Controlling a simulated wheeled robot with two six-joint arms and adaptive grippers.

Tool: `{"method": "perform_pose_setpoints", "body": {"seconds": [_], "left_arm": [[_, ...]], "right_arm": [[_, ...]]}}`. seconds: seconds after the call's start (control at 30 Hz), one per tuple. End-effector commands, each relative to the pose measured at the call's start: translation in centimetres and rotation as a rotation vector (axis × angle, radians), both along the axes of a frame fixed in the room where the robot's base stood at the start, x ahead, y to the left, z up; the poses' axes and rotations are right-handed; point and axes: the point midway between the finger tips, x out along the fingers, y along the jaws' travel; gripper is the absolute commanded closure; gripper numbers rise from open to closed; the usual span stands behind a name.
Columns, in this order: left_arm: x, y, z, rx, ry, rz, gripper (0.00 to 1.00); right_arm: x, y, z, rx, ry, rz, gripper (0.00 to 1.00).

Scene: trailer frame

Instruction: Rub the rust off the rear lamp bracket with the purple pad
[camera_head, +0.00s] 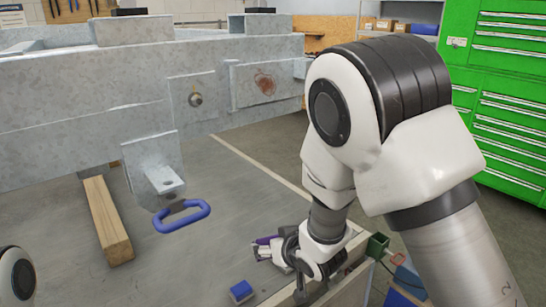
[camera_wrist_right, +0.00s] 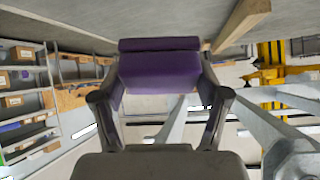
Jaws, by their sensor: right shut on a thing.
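The rear lamp bracket appears to be the grey plate (camera_head: 243,90) on the trailer frame's side in the head view, with a reddish-brown rust patch (camera_head: 264,82) on its face. My right gripper (camera_head: 283,252) is low, in front of and below the bracket, well apart from it. It is shut on the purple pad (camera_head: 266,240), partly hidden by the fingers. In the right wrist view the purple pad (camera_wrist_right: 160,72) sits between both fingers of my right gripper (camera_wrist_right: 162,97). Only a white part of my left arm shows at the lower left; its gripper is out of view.
The galvanised trailer frame (camera_head: 70,145) spans the left. A blue handle (camera_head: 182,217) is below a small angle bracket (camera_head: 155,165). A wooden beam (camera_head: 107,222) and a blue block (camera_head: 241,291) lie lower down. Green drawer cabinets (camera_head: 510,100) stand at the right.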

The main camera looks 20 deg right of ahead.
Motion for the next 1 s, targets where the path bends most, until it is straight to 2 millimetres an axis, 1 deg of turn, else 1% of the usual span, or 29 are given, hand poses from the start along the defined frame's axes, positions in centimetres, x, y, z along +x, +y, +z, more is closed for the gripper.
{"method": "perform_pose_setpoints", "body": {"seconds": [0.03, 0.07, 0.1, 0.17, 0.2, 0.27, 0.3, 0.4, 0.5, 0.6, 0.7, 0.87, 1.0], "left_arm": [[0.0, 0.0, 2.1, 0.0, 0.0, -0.001, 0.01], [0.0, 0.0, 2.6, 0.0, 0.0, -0.001, 0.01], [0.0, 0.0, 3.4, 0.0, 0.0, -0.001, 0.01], [0.0, 0.0, 4.5, 0.0, 0.0, -0.001, 0.01], [0.0, 0.0, 5.2, 0.0, 0.0, 0.0, 0.01], [0.0, 0.0, 6.2, 0.0, -0.001, 0.0, 0.01], [0.0, 0.0, 6.9, 0.0, -0.001, 0.0, 0.01], [0.0, 0.0, 8.2, 0.0, -0.001, 0.0, 0.01], [0.0, 0.0, 9.0, 0.0, 0.0, 0.0, 0.01], [0.0, 0.0, 9.3, 0.0, 0.0, 0.0, 0.01], [0.0, 0.0, 9.4, 0.0, 0.0, 0.0, 0.01], [0.0, 0.0, 9.9, 0.0, 0.0, 0.0, 0.01], [0.0, 0.0, 10.5, 0.0, 0.0, 0.0, 0.01]], "right_arm": [[0.5, 0.0, 4.5, 0.038, -0.108, 0.009, 0.62], [0.8, 0.0, 6.6, 0.061, -0.181, 0.018, 0.62], [1.1, 0.0, 9.3, 0.092, -0.276, 0.028, 0.62], [1.3, 0.0, 13.6, 0.139, -0.417, 0.043, 0.62], [1.3, -0.1, 16.5, 0.169, -0.506, 0.049, 0.62], [1.0, -0.3, 20.8, 0.212, -0.63, 0.057, 0.62], [0.7, -0.5, 23.6, 0.237, -0.704, 0.06, 0.62], [-0.5, -1.0, 29.5, 0.285, -0.848, 0.063, 0.62], [-1.7, -1.5, 33.4, 0.311, -0.932, 0.06, 0.62], [-2.4, -1.8, 35.1, 0.323, -0.971, 0.056, 0.62], [-2.3, -1.8, 35.5, 0.325, -0.981, 0.056, 0.62], [-0.8, -1.2, 35.5, 0.323, -0.978, 0.057, 0.62], [1.0, -0.5, 35.5, 0.324, -0.979, 0.057, 0.62]]}}
